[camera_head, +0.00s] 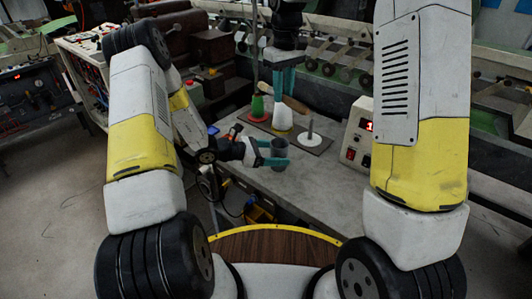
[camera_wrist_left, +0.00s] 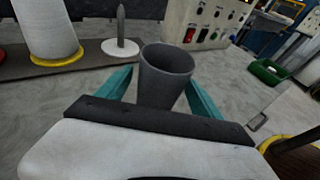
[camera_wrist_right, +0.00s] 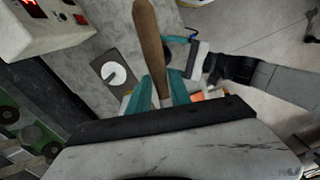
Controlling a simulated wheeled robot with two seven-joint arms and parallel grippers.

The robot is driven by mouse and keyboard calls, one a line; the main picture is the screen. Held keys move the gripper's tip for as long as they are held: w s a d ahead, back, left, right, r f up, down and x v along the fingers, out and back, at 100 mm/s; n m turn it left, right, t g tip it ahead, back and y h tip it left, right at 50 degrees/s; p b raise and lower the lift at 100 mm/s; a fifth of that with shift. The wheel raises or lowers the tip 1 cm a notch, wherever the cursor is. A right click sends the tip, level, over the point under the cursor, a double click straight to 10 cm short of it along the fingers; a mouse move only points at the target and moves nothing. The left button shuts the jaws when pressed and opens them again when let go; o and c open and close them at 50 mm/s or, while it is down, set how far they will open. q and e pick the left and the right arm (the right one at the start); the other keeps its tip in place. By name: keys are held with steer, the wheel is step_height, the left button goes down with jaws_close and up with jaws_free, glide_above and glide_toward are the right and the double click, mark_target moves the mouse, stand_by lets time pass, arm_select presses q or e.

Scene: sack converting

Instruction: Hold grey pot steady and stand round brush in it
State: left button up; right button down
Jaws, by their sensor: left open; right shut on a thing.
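The grey pot (camera_head: 279,148) stands upright on the grey bench near its front edge. My left gripper (camera_head: 272,153) is open, with its teal fingers on either side of the pot; the left wrist view shows the pot (camera_wrist_left: 166,72) between them. My right gripper (camera_head: 284,82) is higher and farther back, above the bench. It is shut on the round brush, whose wooden handle (camera_head: 296,104) sticks out tilted down to the right. The handle (camera_wrist_right: 151,45) fills the middle of the right wrist view. The brush's bristles cannot be made out.
A control box (camera_head: 357,135) with a red display stands to the right. The bench between pot and box is clear.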

arm_select(q)
steer(key=shift+w+d+f, duration=0.1)
steer(key=shift+d+f, duration=0.05)
steer(key=shift+d, duration=0.3)
steer(key=shift+c, duration=0.3)
steer(key=c, duration=1.4)
arm_select(e)
step_height(320, 180, down, 13)
steer(key=c, duration=1.1)
jaws_free()
